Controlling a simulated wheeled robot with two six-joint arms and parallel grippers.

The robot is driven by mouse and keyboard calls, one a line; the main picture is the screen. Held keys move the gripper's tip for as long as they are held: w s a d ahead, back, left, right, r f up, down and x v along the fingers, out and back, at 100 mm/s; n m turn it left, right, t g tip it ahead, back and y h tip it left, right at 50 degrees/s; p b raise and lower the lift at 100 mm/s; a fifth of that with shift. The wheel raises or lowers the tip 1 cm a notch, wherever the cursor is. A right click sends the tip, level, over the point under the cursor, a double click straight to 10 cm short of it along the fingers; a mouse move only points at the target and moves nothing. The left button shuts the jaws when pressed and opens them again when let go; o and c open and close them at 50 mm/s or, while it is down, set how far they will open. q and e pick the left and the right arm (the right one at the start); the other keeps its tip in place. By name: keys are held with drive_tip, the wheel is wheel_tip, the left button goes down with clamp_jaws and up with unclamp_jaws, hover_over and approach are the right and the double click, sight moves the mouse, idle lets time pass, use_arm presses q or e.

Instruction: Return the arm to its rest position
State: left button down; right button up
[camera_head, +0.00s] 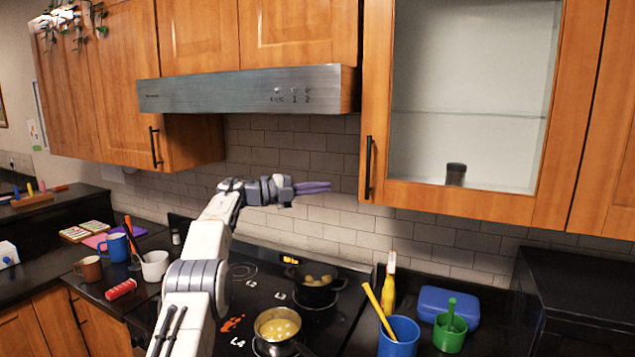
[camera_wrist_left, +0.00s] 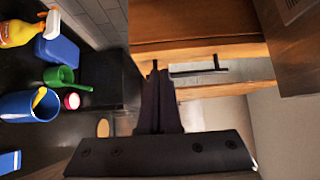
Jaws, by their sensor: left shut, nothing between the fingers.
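My left arm rises from the bottom of the head view, over the stove. My left gripper (camera_head: 313,187) points to the right, below the range hood and just left of the glass-door cabinet's handle. Its fingers are together and hold nothing. In the left wrist view the closed fingers (camera_wrist_left: 160,105) point away from the camera, with a cabinet handle beyond them. I cannot tell from this view whether the fingers touch the handle. My right gripper is not in view.
The range hood (camera_head: 245,90) and glass-door cabinet (camera_head: 470,100) hang near the arm. Below are a pot with food (camera_head: 278,328), a black pot (camera_head: 315,285), a blue container (camera_head: 398,338), a green cup (camera_head: 450,335) and a spray bottle (camera_head: 389,285). Mugs (camera_head: 155,265) stand at left.

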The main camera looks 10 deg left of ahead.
use_arm(q)
drive_tip(key=w+a+r+n+t+y, duration=0.2)
drive_tip(key=w+r+n+t+y, duration=0.25)
drive_tip(key=n+t, duration=0.5)
drive_tip(key=s+a+f+n+g+y, duration=0.3)
drive_tip(key=s+f+n+g+y, duration=0.6)
drive_tip(key=s+f+n, duration=0.85)
drive_tip(key=s+d+f+n+g+y, duration=0.1)
drive_tip(key=s+d+f+g+y, duration=0.15)
drive_tip(key=s+f, duration=0.9)
drive_tip(key=s+d+f+n+g, duration=0.1)
drive_tip(key=s+f+g, duration=0.1)
drive_tip(key=s, duration=0.6)
drive_tip(key=s+d+f+n+g, duration=0.1)
drive_tip(key=s+g, duration=0.1)
drive_tip(key=s, duration=0.6)
drive_tip(key=s+d+f+m+g+h+b, duration=0.1)
drive_tip(key=s+d+f+m+g+b, duration=0.1)
drive_tip(key=s+d+m+b, duration=0.5)
drive_tip(key=s+d+g, duration=0.1)
drive_tip(key=s+d, duration=0.5)
drive_tip(key=s, duration=0.1)
drive_tip(key=shift+d+h, duration=0.25)
drive_tip(key=shift+h, duration=0.05)
